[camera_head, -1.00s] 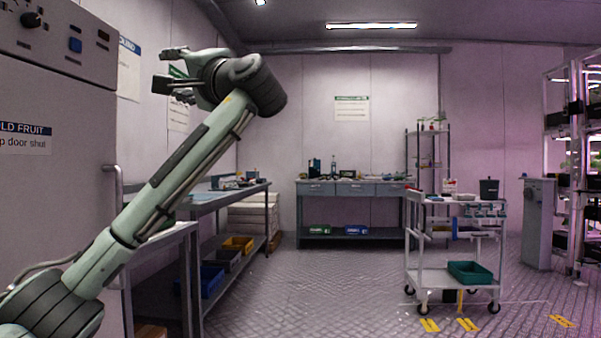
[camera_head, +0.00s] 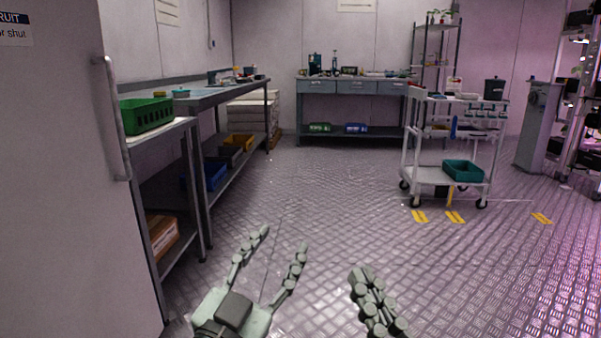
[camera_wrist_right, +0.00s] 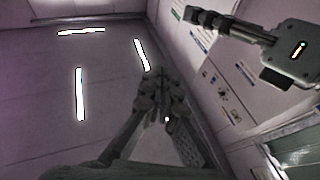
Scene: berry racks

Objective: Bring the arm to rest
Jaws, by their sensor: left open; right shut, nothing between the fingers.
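My left gripper (camera_head: 283,240) is low in the middle of the head view, its two fingers spread apart with only floor showing between them. My right gripper (camera_head: 362,276) is just right of it at the bottom edge, its fingers together and holding nothing. In the right wrist view the right gripper (camera_wrist_right: 160,78) points up towards the ceiling lights, fingers closed. My left gripper also shows in the right wrist view (camera_wrist_right: 200,20), at the upper right. The two grippers are close side by side but apart. Most of both arms is out of the head view.
A grey cabinet door (camera_head: 65,180) stands at the left, beside a bench with a green crate (camera_head: 146,114). A white cart (camera_head: 430,176) with a teal bin (camera_head: 463,171) stands at the right. A workbench (camera_head: 350,88) is at the back. The middle floor (camera_head: 310,190) is clear.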

